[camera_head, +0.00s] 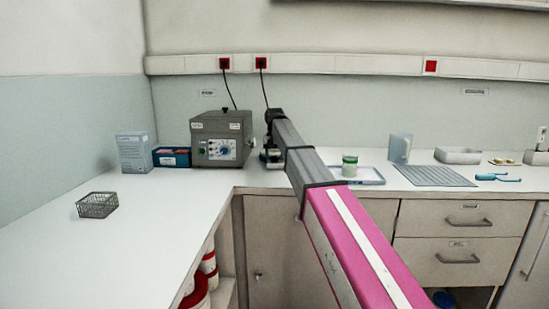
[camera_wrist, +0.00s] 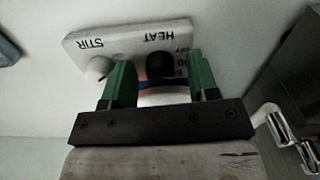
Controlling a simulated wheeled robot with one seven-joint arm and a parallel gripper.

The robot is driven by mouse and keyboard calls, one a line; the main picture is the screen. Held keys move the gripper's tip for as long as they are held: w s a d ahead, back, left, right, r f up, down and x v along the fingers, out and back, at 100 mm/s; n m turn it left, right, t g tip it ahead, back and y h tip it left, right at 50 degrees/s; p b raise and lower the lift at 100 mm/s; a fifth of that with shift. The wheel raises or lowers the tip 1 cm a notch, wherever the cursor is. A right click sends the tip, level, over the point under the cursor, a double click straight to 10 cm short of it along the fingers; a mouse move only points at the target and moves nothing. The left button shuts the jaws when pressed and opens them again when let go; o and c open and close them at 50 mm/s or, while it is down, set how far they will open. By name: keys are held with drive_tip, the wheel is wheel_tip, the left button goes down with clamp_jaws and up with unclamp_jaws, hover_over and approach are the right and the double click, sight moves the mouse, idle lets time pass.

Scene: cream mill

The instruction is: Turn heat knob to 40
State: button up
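In the wrist view, a pale control panel (camera_wrist: 122,38) shows upside down with the labels STIR and HEAT. The black heat knob (camera_wrist: 160,66) sits under HEAT, with small scale numbers beside it. The white stir knob (camera_wrist: 99,68) sits under STIR. My gripper (camera_wrist: 159,60) is open, with one green finger on each side of the black knob. A gap shows beside the knob; whether either finger touches it I cannot tell. The left finger is close to the white knob. In the head view, my arm hides most of the unit with this panel and my fingers.
A grey box device (camera_head: 221,138) with knobs stands left of my arm. A blue container (camera_head: 171,157), a carton (camera_head: 132,152) and a wire basket (camera_head: 97,205) are further left. A tray (camera_head: 368,175) with a green-banded jar (camera_head: 349,166) is to the right. The left counter is mostly clear.

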sight(275, 157)
wheel_tip(275, 157, up, 11)
idle(0.7)
drive_tip(key=shift+s+f, duration=0.1)
